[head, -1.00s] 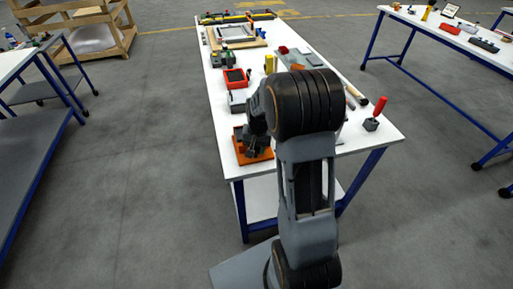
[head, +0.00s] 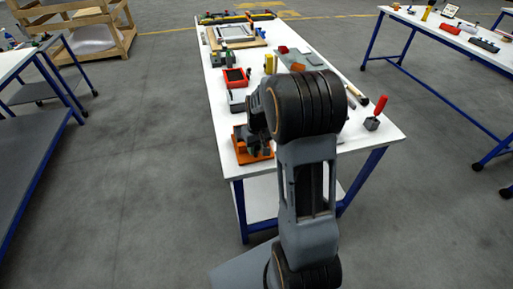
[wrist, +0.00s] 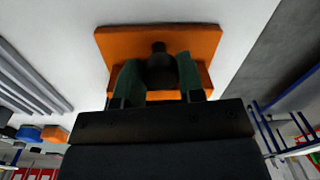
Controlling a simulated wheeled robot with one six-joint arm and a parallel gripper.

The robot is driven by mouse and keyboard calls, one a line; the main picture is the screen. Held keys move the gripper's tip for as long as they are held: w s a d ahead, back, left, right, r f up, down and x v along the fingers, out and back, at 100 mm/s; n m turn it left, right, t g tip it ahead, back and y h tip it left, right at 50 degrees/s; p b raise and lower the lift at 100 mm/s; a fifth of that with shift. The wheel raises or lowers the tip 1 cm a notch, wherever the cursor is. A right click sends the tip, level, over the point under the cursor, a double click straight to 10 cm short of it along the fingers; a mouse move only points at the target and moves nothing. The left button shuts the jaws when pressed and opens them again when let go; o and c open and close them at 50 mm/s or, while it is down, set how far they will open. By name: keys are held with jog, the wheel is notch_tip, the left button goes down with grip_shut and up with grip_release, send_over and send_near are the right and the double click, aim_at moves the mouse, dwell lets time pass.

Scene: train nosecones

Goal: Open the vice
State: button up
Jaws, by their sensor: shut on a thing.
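The vice has an orange base and stands near the front left corner of the white workbench. In the head view its base (head: 240,156) is partly covered by my wrist. In the wrist view the orange base (wrist: 205,42) fills the upper middle, with a dark round knob-like part (wrist: 160,72) of the vice in front of it. My gripper (wrist: 158,78) has its two greenish fingers on either side of that dark part and is shut on it. The fingertips are hidden from the head view by my wrist. The vice's jaw gap cannot be made out.
The workbench (head: 222,118) carries a red-rimmed tray (head: 236,78) behind the vice and a red-handled tool (head: 378,108) at the right front corner. Other tables stand left and right, with open grey floor between. The bench's front edge is close to the vice.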

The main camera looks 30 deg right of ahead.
aim_at(258, 146)
jog(key=shift+n, duration=0.8)
jog(key=shift+r, duration=0.1)
jog(key=o, duration=0.6)
jog(key=shift+w, duration=0.1)
jog(key=shift+o, duration=0.2)
jog(key=shift+r, duration=0.15)
notch_tip(258, 146, up, 14)
jog(key=p, duration=1)
jog(key=shift+d+f, duration=0.25)
jog(key=shift+d, duration=0.05)
